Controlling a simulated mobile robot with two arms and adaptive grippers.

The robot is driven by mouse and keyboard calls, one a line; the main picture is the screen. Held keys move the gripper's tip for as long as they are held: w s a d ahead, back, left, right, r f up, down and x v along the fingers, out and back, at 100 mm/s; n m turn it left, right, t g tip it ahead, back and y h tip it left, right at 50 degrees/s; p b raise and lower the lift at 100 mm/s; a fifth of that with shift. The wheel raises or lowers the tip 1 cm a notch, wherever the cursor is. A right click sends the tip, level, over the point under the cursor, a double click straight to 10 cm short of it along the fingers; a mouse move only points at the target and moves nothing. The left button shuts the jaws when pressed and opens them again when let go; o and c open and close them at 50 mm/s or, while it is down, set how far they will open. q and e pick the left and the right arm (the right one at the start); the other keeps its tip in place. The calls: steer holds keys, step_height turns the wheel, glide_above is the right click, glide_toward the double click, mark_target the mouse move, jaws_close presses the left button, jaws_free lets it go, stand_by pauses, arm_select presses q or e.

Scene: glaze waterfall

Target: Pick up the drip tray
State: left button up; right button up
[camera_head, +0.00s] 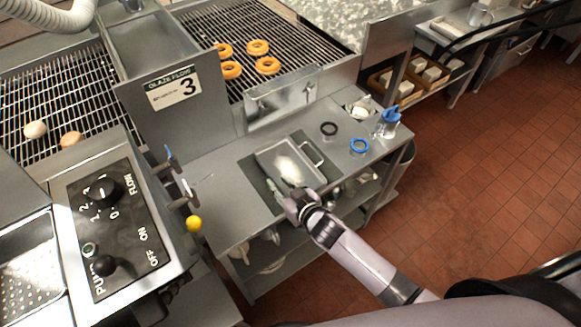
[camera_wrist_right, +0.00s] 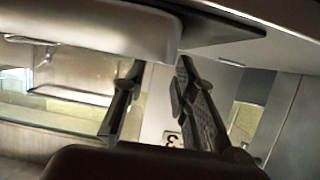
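The drip tray (camera_head: 306,176) is a shallow grey metal tray with a wire handle at its right side. It lies on a dark mat (camera_head: 252,178) on the steel side table. My right gripper (camera_head: 292,196) is at the tray's near edge; in the head view its fingers are too small to read. In the right wrist view its two fingers (camera_wrist_right: 160,78) stand apart with a clear gap. A rounded grey metal edge (camera_wrist_right: 90,28), seemingly the tray, lies close to the fingertips. Whether they touch it cannot be told. My left gripper is not in view.
A black ring (camera_head: 329,129), a blue ring (camera_head: 359,146) and a blue-topped bottle (camera_head: 388,122) stand right of the tray. A control panel (camera_head: 122,235) and a yellow-knobbed lever (camera_head: 194,223) are at left. Doughnuts lie on the rack (camera_head: 296,42) behind. Open tiled floor is at right.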

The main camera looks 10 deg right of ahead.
mark_target(274, 180)
steer(key=x, duration=0.4)
steer(key=shift+c, duration=0.6)
jaws_close()
stand_by(0.4)
